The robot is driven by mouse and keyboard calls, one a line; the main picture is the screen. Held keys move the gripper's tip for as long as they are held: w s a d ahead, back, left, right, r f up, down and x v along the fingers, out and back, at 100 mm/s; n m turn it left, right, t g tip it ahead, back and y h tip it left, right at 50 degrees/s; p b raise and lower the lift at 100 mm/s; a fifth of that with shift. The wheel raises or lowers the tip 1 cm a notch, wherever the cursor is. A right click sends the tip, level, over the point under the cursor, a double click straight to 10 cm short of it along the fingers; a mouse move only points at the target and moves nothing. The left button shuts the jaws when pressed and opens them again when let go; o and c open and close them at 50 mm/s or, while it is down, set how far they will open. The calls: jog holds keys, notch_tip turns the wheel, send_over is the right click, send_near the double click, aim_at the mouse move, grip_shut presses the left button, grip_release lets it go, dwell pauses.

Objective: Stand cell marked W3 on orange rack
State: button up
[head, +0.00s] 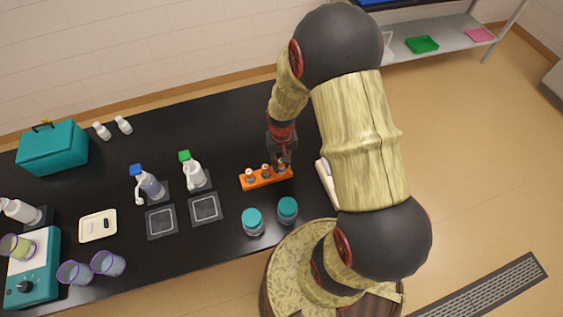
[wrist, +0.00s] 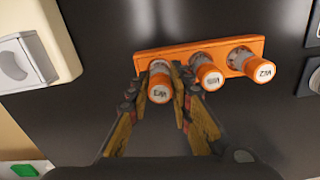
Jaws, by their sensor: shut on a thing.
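The orange rack (head: 262,181) lies on the black bench and shows in the wrist view (wrist: 215,49). My gripper (head: 281,158) is at the rack's right end in the head view. In the wrist view my gripper (wrist: 164,74) is shut on an orange-capped cell (wrist: 160,91), whose upside-down label appears to read W3. This cell is upright at the rack's left-end place there; whether its base rests fully down is hidden. Two similar cells stand in the rack: a middle one (wrist: 209,77) with an unclear label and an end one (wrist: 262,72) that appears to read W2.
Two teal-lidded jars (head: 287,209) (head: 252,221) stand in front of the rack. A white device (head: 326,182) lies right of it, partly behind my arm. Spray bottles (head: 192,172) (head: 149,184) and dark square pads (head: 205,208) are to the left.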

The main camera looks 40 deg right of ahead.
jog(key=shift+f, duration=0.45)
jog(key=o, duration=1)
jog(key=shift+o, duration=0.9)
jog(key=o, duration=0.5)
jog(key=shift+r, duration=0.1)
jog(key=shift+r+p, duration=2.35)
jog(key=shift+r, duration=1.15)
